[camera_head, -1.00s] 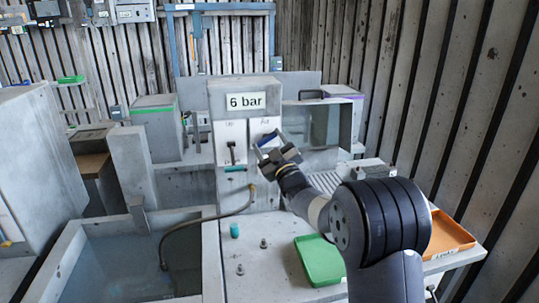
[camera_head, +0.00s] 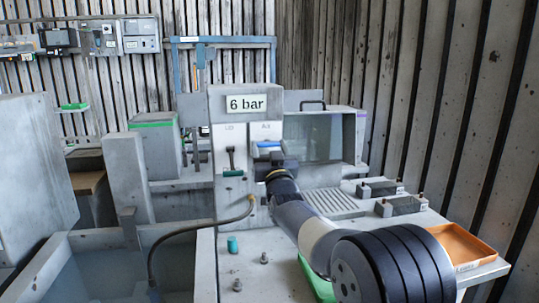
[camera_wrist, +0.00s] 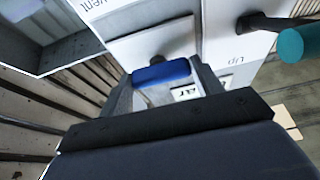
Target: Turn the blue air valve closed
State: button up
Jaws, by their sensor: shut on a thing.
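The blue air valve handle (camera_wrist: 162,72) is a short bar lying across the space between my gripper's fingers in the wrist view. In the head view the blue handle (camera_head: 268,144) lies roughly level on a white panel, under a label too small to read surely. My gripper (camera_head: 270,157) is at this panel and shut on the handle; the gripper also shows in the wrist view (camera_wrist: 164,80). My wrist hides the lower part of the panel in the head view. A small white tag (camera_wrist: 186,92) with dark letters shows between the fingers.
A second valve with a teal handle (camera_head: 233,173) is on the panel to the left; it also shows in the wrist view (camera_wrist: 299,44). A "6 bar" sign (camera_head: 246,104) is above. A hose (camera_head: 190,228) hangs below. An orange tray (camera_head: 462,247) lies at right.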

dwell(0.4)
jog(key=o, duration=1)
jog(key=b+v, duration=0.2)
jog(key=v, duration=0.8)
jog(key=shift+s+d+f, duration=0.1)
jog(key=shift+s, duration=0.3)
jog(key=p+x, duration=0.2)
jog(key=x, duration=0.9)
jog(key=shift+f, duration=0.1)
